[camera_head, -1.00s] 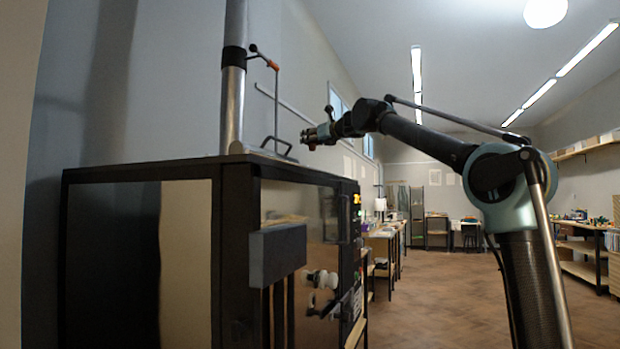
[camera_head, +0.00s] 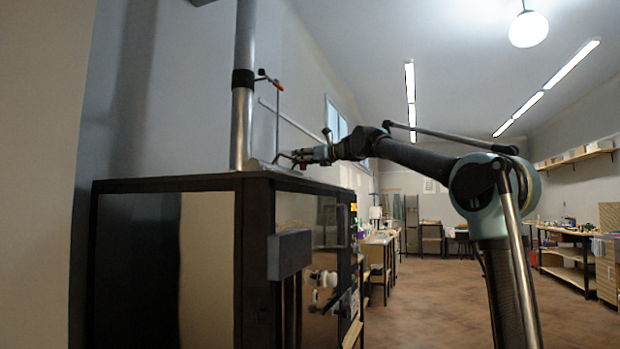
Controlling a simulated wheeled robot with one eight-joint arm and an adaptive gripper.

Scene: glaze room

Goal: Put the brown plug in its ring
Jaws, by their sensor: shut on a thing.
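My gripper (camera_head: 302,157) reaches in from the right, just above the top of the black kiln-like cabinet (camera_head: 200,183). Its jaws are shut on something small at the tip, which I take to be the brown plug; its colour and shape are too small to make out. No ring can be told apart clearly; one may be part of this stand. The gripper tip overlaps the stand's lower part in the picture, and I cannot tell whether they touch.
A thick metal flue pipe (camera_head: 243,110) rises from the cabinet, behind and left of the stand. A grey wall is close on the left. Workbenches (camera_head: 378,240) and shelves line the room beyond. The tiled floor (camera_head: 420,300) on the right is clear.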

